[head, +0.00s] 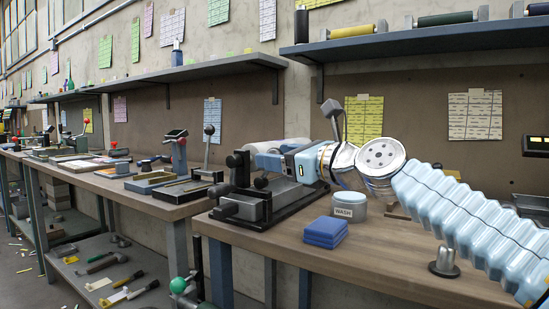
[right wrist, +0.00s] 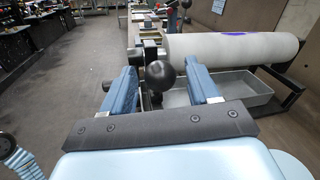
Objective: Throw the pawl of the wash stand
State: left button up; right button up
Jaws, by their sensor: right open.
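The wash stand (head: 262,212) is a dark frame on the near bench, behind and left of the jar labelled WASH (head: 350,205). In the right wrist view it carries a pale roll (right wrist: 235,48) with a purple patch, above a grey tray (right wrist: 255,92). A black ball knob (right wrist: 160,75), apparently the pawl's handle, shows between the fingers of my right gripper (right wrist: 161,88). The fingers are apart on either side of it, with no clear contact. In the head view my right gripper (head: 263,158) reaches leftward over the stand and hides part of it. My left gripper is out of view.
Folded blue cloths (head: 325,232) lie in front of the jar. A shelf (head: 420,42) with rolls hangs above.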

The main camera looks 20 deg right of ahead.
jog(key=shift+x, duration=0.8)
grip_shut()
